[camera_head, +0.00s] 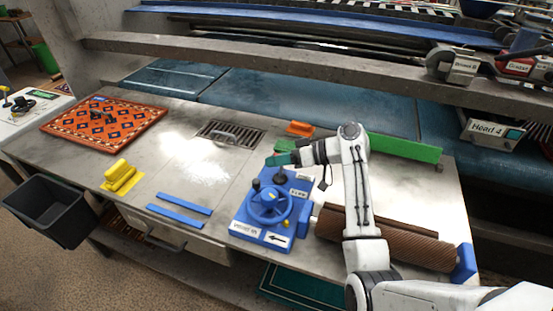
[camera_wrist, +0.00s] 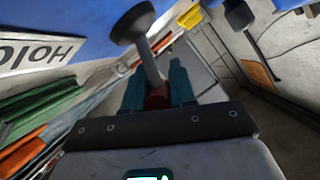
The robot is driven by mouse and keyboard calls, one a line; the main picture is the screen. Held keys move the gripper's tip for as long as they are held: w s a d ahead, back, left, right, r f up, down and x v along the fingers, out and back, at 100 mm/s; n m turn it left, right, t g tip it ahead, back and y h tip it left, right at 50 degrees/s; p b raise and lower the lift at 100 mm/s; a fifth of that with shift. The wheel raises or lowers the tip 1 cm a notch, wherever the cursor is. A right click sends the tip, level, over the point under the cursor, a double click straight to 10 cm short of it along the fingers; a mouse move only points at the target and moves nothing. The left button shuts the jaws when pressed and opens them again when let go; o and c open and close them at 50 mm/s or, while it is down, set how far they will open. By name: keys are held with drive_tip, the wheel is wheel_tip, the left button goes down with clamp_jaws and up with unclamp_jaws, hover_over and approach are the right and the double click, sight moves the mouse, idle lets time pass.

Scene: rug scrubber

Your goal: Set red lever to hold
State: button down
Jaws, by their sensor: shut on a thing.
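The red lever has a black base (camera_wrist: 132,22) on the blue control box, a grey shaft and a red tip (camera_wrist: 157,98) in the wrist view. My gripper (camera_wrist: 158,88) has its teal fingers closed around the red tip. A white label reading "Hold" (camera_wrist: 40,52) is on the blue face left of the lever. In the head view, my gripper (camera_head: 280,158) is at the back edge of the blue control box (camera_head: 240,208), above its black lever base. The red tip is hidden there by my gripper.
The box carries a blue handwheel (camera_head: 270,204). A brown roller (camera_head: 400,243) lies to its right.

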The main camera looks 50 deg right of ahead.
drive_tip(key=shift+d+f+m, duration=0.1)
drive_tip(key=shift+d+m, duration=0.1)
drive_tip(key=shift+m, duration=0.1)
idle(0.4)
drive_tip(key=c, duration=1.3)
unclamp_jaws()
drive_tip(key=b+v, duration=0.1)
drive_tip(key=v, duration=0.8)
drive_tip(key=shift+s, duration=0.25)
drive_tip(key=shift+s+d, duration=0.3)
drive_tip(key=shift+s, duration=0.15)
